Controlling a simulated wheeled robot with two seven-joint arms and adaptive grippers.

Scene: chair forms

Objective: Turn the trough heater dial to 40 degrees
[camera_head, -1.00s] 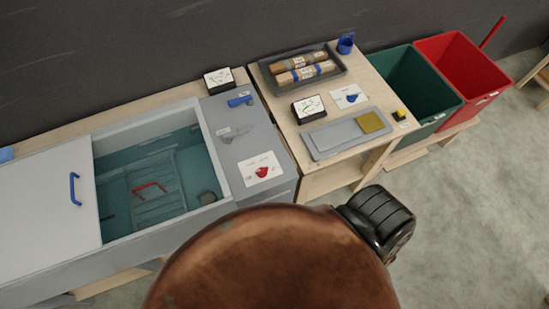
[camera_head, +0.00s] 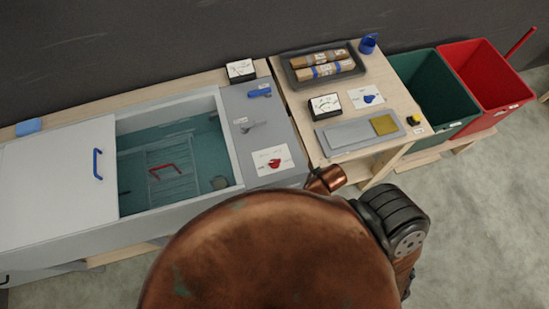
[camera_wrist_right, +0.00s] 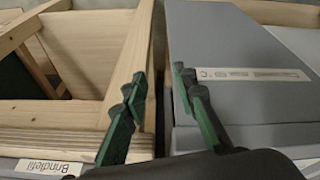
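The trough heater dial seems to be the red knob (camera_head: 274,163) on a white scale card, on the grey panel (camera_head: 285,135) at the right end of the trough (camera_head: 228,198). Its numbers are too small to read. My right gripper shows in the right wrist view (camera_wrist_right: 157,88), open and empty. Its green fingers with dark tips stand apart, over the gap between a wooden stand and a grey box carrying a strip marked °C (camera_wrist_right: 250,74). The red knob is not visible there. The head view hides this gripper behind my copper arm. My left gripper is in neither view.
A blue knob (camera_head: 370,98) sits on another card on the wooden table (camera_head: 300,110). The panel also holds a blue handle (camera_head: 260,92) and a grey lever (camera_head: 253,126). A gauge (camera_head: 241,70) stands behind. Green (camera_head: 458,128) and red (camera_head: 512,103) bins stand right.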

